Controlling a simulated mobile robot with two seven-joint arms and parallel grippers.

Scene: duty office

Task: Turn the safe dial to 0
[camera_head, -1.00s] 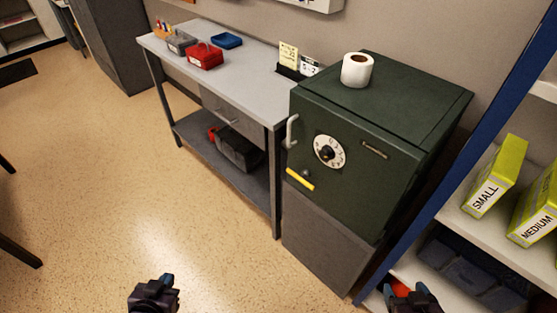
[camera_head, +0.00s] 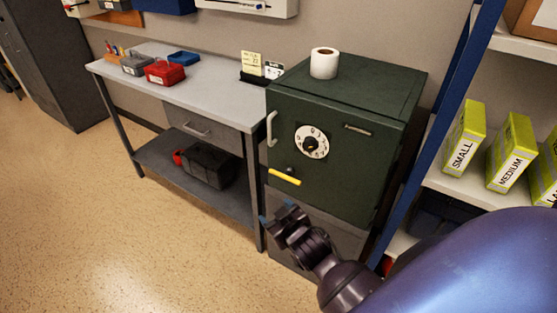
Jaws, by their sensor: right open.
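The dark green safe (camera_head: 349,172) stands on a grey base (camera_head: 337,236). Its round white dial (camera_head: 312,142) with black numbers and a dark centre knob is on the front face; the numbers are too small to read for certain. A grey handle (camera_head: 271,129) is at the left edge of the door and a yellow lever (camera_head: 285,177) is below the dial. My right gripper (camera_head: 277,217) is open and empty, in front of the base, below the dial and lever and apart from them. My left gripper is not in view.
A grey workbench (camera_head: 210,96) on the left holds a red box (camera_head: 165,73) and small trays. A blue-post shelf (camera_head: 449,185) with yellow-green boxes (camera_head: 464,138) is on the right. The floor in front is clear.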

